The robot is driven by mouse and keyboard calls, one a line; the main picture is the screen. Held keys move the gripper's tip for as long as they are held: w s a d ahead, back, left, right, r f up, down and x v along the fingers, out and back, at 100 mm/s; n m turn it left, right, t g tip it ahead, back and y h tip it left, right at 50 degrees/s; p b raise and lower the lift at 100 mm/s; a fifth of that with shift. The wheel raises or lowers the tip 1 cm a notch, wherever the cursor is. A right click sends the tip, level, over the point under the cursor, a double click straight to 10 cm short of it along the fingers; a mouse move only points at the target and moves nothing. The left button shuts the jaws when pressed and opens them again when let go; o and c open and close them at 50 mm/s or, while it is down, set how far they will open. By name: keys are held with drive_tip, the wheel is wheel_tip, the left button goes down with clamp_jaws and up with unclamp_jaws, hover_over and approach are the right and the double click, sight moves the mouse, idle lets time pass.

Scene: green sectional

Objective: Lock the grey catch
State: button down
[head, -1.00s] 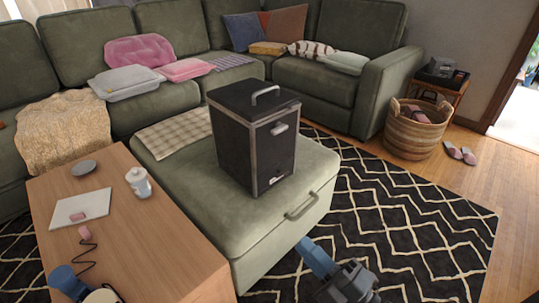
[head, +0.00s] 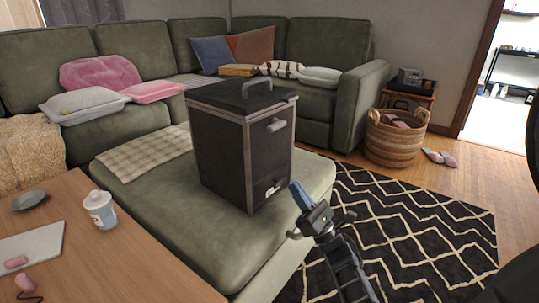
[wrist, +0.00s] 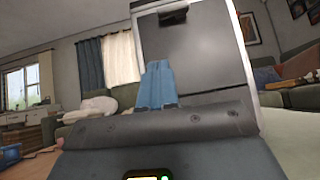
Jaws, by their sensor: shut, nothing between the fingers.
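A tall dark box (head: 222,155) with grey edge strips stands upright on the green ottoman. Its lid (head: 240,96) is down and carries a grey arched handle (head: 258,83). The grey catch (head: 276,125) sticks out near the top of the box's front face. In the wrist view a dark fitting (wrist: 173,14), likely the catch, shows at the top edge above the box front. My gripper (head: 297,188) has blue fingers, closed together and empty, in front of the box's lower front right and below the catch. The fingers (wrist: 157,82) point at the box front in the wrist view.
The ottoman (head: 150,215) stands between a wooden table (head: 75,200) and a patterned rug (head: 405,235). A sofa with cushions lies behind. A wicker basket (head: 393,145) and pink slippers (head: 440,158) are to the right. Rug space around my arm is clear.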

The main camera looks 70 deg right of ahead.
drive_tip(key=shift+d+n, duration=0.4)
drive_tip(key=shift+d, duration=0.05)
drive_tip(key=shift+w, duration=0.15)
approach(269, 131)
drive_tip(key=w+d, duration=0.2)
drive_tip(key=w, duration=0.2)
drive_tip(key=shift+w+a+r+p, duration=0.15)
drive_tip(key=shift+r+p, duration=0.2)
drive_tip(key=shift+r, duration=1.45)
